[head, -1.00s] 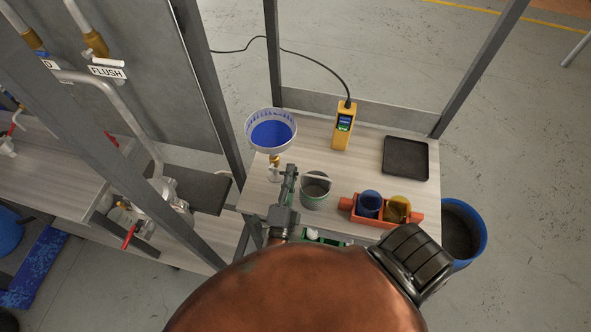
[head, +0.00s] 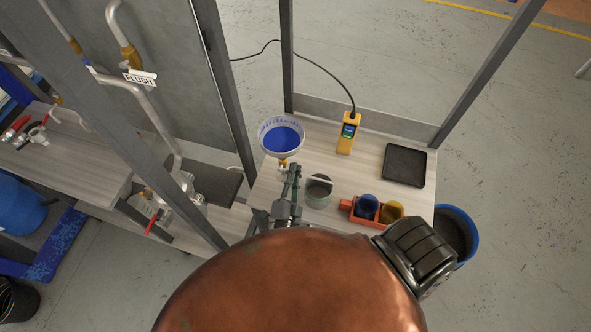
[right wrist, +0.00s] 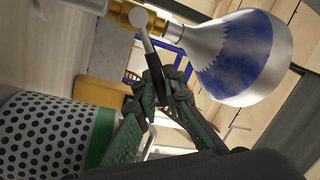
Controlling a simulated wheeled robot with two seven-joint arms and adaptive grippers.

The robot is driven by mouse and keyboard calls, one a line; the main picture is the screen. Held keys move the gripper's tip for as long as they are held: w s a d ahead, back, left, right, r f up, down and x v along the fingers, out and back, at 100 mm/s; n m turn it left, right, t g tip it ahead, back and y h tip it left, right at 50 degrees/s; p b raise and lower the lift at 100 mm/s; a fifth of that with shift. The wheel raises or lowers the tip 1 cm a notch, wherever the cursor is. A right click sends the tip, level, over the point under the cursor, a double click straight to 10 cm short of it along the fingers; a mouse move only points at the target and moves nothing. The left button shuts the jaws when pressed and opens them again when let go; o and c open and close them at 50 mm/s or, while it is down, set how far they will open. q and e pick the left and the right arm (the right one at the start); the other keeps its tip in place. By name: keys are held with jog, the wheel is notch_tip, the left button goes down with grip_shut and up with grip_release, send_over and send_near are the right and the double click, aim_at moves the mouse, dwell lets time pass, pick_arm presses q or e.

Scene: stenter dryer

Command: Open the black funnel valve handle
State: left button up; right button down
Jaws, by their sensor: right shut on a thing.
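The funnel (head: 281,139), white-rimmed with a blue inside, stands at the table's back left; it also shows large in the right wrist view (right wrist: 238,62). A brass valve (right wrist: 121,14) is at its narrow end. In the head view my right gripper (head: 293,172) is beside the funnel's stem and hides much of the valve. My left gripper is not in view.
A perforated cup (right wrist: 45,128) with a green band is close beside my right fingers; it stands on the table (head: 345,180). An orange holder (head: 347,206) with blue and yellow cups, a yellow meter (head: 347,133) and a black tray (head: 404,166) are further right. Frame posts flank the table.

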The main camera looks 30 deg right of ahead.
jog(key=c, duration=2)
grip_release()
jog(key=shift+v, duration=3.8)
jog(key=shift+c, duration=0.4)
